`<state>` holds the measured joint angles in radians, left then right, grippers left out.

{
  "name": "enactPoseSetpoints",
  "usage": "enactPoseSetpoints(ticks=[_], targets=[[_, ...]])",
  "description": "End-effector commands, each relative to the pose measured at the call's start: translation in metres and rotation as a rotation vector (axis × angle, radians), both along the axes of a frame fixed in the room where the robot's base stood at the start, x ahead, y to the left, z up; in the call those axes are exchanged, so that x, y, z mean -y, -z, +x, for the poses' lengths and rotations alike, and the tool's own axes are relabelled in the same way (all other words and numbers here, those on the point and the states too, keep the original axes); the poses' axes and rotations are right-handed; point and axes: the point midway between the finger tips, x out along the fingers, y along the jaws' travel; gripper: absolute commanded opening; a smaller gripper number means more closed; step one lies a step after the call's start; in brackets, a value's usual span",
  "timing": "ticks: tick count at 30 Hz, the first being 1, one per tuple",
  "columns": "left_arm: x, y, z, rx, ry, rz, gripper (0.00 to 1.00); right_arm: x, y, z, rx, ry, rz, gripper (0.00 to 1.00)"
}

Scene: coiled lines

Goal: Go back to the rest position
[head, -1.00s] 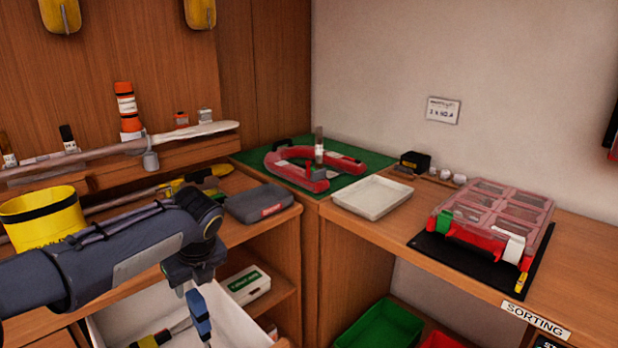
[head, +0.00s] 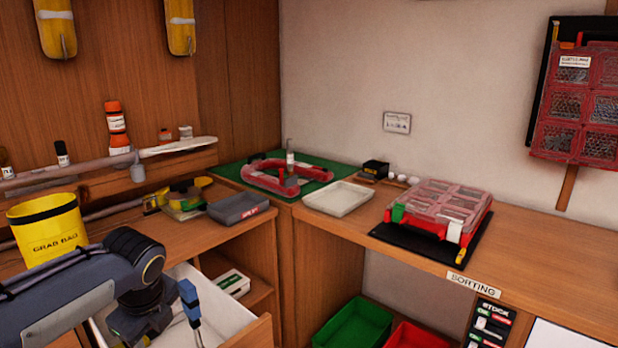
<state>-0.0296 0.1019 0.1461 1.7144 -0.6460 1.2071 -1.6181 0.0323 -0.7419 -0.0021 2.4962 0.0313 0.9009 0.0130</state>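My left arm reaches in from the lower left in the head view. Its wrist bends down over a white open drawer or bin (head: 232,304). The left gripper (head: 190,308) is at the bottom of the view, with a narrow blue part showing beside the dark wrist. Its fingertips are not clear, so I cannot tell whether it is open or holds anything. My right gripper is not in view.
A yellow grab bag (head: 47,230) stands on the left bench close to my arm. Green (head: 355,325) and red bins sit below.

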Motion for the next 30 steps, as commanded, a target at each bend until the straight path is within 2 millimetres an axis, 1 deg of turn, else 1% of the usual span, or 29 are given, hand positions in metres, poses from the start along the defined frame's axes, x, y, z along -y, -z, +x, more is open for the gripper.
enactPoseSetpoints(ticks=[1,5,8,11,12,15,18,21,27,28,30], targets=[[-0.001,-0.001,-0.010,0.017,-0.060,-0.033,0.47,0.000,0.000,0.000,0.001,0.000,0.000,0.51],[0.002,0.001,-0.039,0.060,-0.262,-0.150,0.47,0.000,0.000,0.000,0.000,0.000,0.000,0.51],[0.007,0.004,-0.065,0.093,-0.456,-0.264,0.47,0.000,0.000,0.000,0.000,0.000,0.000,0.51],[0.014,0.010,-0.097,0.123,-0.701,-0.407,0.47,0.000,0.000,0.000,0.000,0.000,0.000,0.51],[0.018,0.014,-0.111,0.130,-0.815,-0.474,0.47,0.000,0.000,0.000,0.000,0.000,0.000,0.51],[0.030,0.024,-0.142,0.137,-1.104,-0.643,0.47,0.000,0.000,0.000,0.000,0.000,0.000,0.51],[0.042,0.034,-0.167,0.122,-1.356,-0.789,0.47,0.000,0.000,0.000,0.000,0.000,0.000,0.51],[0.054,0.044,-0.186,0.094,-1.572,-0.913,0.47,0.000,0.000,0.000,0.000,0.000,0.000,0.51],[0.076,0.061,-0.214,0.006,-1.952,-1.126,0.47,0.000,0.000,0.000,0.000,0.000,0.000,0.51],[0.076,0.044,-0.212,0.005,-1.949,-1.120,0.47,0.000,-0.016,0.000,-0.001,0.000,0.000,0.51],[0.075,0.027,-0.211,0.007,-1.943,-1.114,0.47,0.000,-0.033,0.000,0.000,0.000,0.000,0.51]])
